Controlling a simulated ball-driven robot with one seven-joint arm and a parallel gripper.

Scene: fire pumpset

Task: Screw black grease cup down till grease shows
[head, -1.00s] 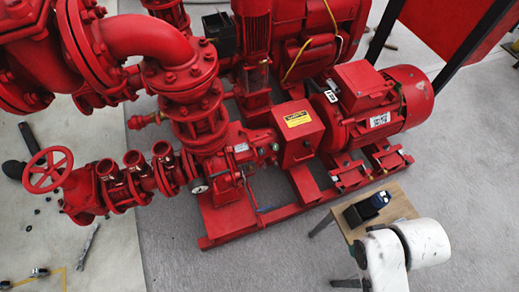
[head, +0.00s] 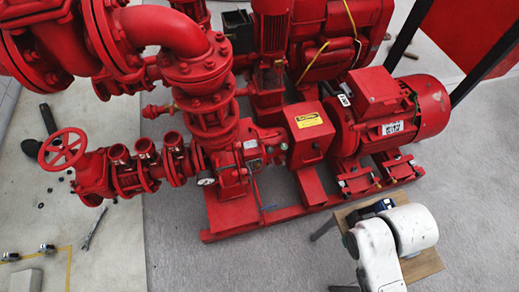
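The red pumpset stands on its red base frame (head: 290,212) across the middle of the head view. The pump housing (head: 232,165) is left of centre, with a small round white-faced fitting (head: 206,180) on its left side. A red guard box (head: 308,135) with a yellow label sits between the pump and the red motor (head: 385,115). I cannot make out a black grease cup at this size. My white arm shows at the lower right, in front of the base frame.
A red handwheel (head: 63,149) and valve stick out left. Tools lie on the left floor. Grey floor (head: 240,265) in front is clear.

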